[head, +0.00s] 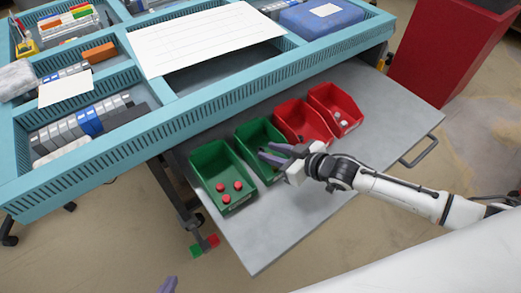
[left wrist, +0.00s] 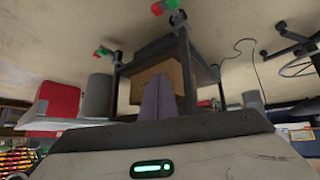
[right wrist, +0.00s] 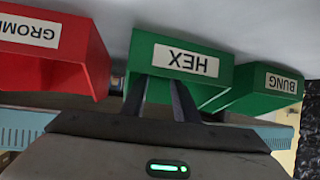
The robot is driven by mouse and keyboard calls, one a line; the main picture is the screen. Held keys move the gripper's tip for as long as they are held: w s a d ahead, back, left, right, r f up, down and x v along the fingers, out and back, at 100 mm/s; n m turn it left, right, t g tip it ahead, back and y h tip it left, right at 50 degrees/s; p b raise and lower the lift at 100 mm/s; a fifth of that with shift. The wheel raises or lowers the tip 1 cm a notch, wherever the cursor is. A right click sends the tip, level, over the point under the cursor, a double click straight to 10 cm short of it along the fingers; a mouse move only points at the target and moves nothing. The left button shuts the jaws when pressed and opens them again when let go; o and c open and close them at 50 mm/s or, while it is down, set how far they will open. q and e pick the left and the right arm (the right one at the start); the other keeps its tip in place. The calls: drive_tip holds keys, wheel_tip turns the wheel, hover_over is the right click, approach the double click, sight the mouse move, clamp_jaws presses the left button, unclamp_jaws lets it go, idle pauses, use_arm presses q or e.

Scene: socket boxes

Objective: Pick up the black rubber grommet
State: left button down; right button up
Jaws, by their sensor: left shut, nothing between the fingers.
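The red bin labelled with GROMM lettering (right wrist: 50,50) is the nearer red bin (head: 295,112) in the head view. A small dark piece (head: 301,138) shows in it; I cannot tell its exact shape. My right gripper (head: 268,153) is open over the green bin labelled HEX (head: 243,133), beside the red bin. Its two fingers (right wrist: 160,98) are apart and empty before the HEX label in the right wrist view. My left gripper (head: 168,285) shows only a fingertip at the bottom edge; its fingers (left wrist: 156,98) are together, with nothing between them, away from the bins.
A green bin labelled BUNG (head: 212,160) holds several red pieces. Another red bin (head: 328,95) holds small light pieces. The bins stand on a grey pull-out shelf (head: 265,240), bare at its front. A blue perforated workbench frame (head: 190,105) lies behind.

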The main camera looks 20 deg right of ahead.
drive_tip(key=x, duration=0.2)
drive_tip(key=shift+w+a+f, duration=0.15)
drive_tip(key=shift+w, duration=0.15)
clamp_jaws()
